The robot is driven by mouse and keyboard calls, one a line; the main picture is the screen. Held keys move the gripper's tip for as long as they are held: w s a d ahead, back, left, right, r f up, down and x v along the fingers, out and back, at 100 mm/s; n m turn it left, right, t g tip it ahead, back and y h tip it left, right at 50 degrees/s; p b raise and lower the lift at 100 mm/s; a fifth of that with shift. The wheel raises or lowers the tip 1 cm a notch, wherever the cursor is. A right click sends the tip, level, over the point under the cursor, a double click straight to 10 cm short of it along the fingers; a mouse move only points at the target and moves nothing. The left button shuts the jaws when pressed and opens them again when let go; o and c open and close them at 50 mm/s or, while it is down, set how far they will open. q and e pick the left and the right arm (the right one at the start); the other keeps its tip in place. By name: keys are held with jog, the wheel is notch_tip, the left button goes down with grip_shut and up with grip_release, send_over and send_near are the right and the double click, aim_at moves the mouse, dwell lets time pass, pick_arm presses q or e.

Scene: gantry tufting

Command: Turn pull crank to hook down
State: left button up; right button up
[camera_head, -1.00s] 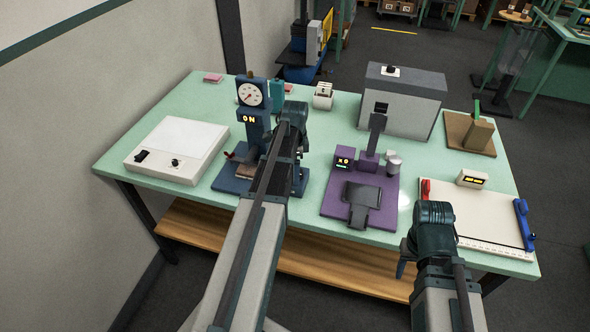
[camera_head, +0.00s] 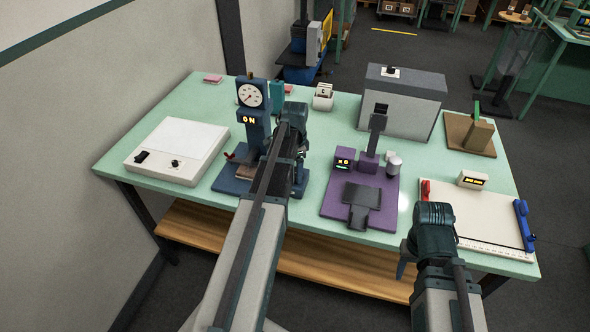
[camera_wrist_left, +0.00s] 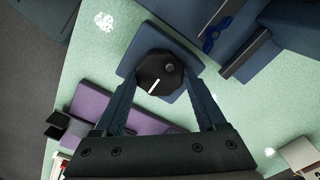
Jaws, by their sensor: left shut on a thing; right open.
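A blue pull tester with a round dial (camera_head: 250,95) and a lit "0N" display (camera_head: 249,119) stands on the bench, left of middle. In the left wrist view a dark faceted knob (camera_wrist_left: 158,72) with a white line, which I take to be the pull crank, sits over a blue plate. My left gripper (camera_wrist_left: 162,78) is shut on it, one finger on each side. In the head view my left arm hides the knob and this grip. The tester's hook cannot be made out. My right gripper (camera_head: 403,262) is mostly hidden behind its wrist, in front of the bench, apart from things.
A purple device (camera_head: 332,207) stands right of the tester, close to my left arm. A white box (camera_head: 178,150) is at the left, a grey box (camera_head: 400,105) at the back, a white board (camera_head: 485,222) at the right. Green bench top (camera_head: 215,98) is free behind the white box.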

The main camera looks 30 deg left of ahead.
pick_arm(q)
jog(key=n, duration=0.4)
jog(key=shift+n, duration=0.3)
jog(key=n, duration=0.4)
jog(key=shift+n, duration=0.3)
jog(key=n, duration=0.4)
jog(key=shift+a, duration=0.1)
jog(key=shift+n, duration=2.3)
jog(key=o, duration=1.3)
jog(key=shift+r, duration=0.15)
